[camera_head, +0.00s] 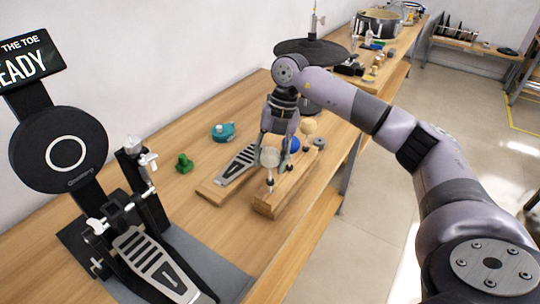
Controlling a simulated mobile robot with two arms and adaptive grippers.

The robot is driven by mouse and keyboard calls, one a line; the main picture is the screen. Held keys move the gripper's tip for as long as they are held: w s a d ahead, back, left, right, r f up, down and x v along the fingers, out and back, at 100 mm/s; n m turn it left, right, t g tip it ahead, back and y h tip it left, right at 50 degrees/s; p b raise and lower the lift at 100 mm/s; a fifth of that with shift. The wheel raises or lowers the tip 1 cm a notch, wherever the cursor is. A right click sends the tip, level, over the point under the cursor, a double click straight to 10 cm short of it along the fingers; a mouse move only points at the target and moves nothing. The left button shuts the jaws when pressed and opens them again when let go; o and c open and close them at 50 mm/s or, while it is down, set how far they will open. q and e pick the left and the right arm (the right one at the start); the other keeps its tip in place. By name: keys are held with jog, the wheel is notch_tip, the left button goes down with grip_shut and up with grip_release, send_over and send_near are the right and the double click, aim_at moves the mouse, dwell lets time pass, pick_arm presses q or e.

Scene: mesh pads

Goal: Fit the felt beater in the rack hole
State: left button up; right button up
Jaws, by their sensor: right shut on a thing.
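The felt beater (269,157) has a pale, rounded head and a thin metal shaft pointing down. My right gripper (275,152) is shut on it by the head. The shaft's lower end is at the near end of the wooden rack (268,209); I cannot tell whether it is inside a hole or just above it. A beater with a light wooden ball head (308,128) and a blue ball (293,145) show at the rack, farther back, partly behind my gripper. My left gripper is not in view.
A drum pedal (150,262) stands on a grey mat at the near left, beneath a round black pad (60,151) and a sign. A silver footplate (240,163) lies left of the rack. A green piece (184,163) and a teal round item (223,132) lie farther left.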

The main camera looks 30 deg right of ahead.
jog(key=shift+f+b, duration=0.65)
jog(key=shift+f, duration=0.8)
jog(key=o, duration=1.3)
jog(key=shift+c, duration=0.2)
jog(key=v, duration=1.2)
